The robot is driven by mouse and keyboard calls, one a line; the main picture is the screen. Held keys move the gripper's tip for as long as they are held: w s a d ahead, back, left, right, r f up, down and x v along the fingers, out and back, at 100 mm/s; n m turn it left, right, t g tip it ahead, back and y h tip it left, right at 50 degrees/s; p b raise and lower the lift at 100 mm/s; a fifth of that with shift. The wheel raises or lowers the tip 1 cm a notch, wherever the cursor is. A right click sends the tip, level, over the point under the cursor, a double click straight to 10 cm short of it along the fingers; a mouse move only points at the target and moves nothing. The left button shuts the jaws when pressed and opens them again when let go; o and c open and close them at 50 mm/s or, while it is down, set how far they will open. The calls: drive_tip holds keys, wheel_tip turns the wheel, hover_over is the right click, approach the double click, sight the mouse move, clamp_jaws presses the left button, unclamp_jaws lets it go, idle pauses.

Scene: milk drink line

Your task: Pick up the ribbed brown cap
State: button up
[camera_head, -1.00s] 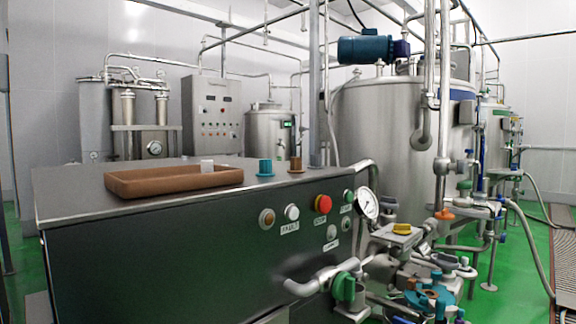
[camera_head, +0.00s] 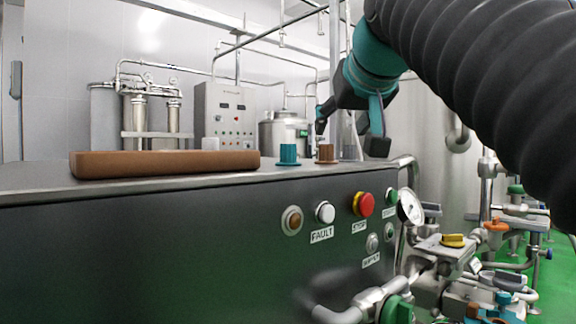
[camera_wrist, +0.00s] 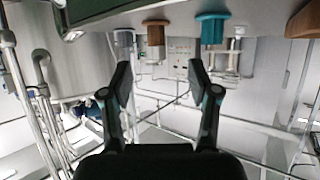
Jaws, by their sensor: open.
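The ribbed brown cap (camera_head: 326,153) stands upright on the metal cabinet top, just right of a teal ribbed cap (camera_head: 289,154). My gripper (camera_head: 350,130) is open and empty, reaching in from the upper right. In the head view its fingers appear above and to the right of the brown cap, apart from it. In the wrist view the scene is upside down: the brown cap (camera_wrist: 155,40) shows beyond and between the open fingertips (camera_wrist: 160,78), with the teal cap (camera_wrist: 211,28) to its right.
A grey upright thing (camera_wrist: 124,40) shows beside the brown cap in the wrist view.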

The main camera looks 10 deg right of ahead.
sight(326, 146)
drive_tip(key=shift+t, duration=0.3)
drive_tip(key=x, duration=0.2)
drive_tip(key=r+x, duration=0.1)
drive_tip(key=x, duration=0.2)
drive_tip(key=b+x, duration=0.1)
drive_tip(key=x, duration=0.2)
drive_tip(key=shift+w+r, duration=0.3)
drive_tip(key=shift+w, duration=0.3)
drive_tip(key=shift+d+x, duration=0.2)
drive_tip(key=shift+x, duration=1.15)
drive_tip(key=shift+d+x, duration=0.15)
drive_tip(key=shift+x, duration=1.25)
drive_tip(key=shift+s, duration=0.1)
clamp_jaws()
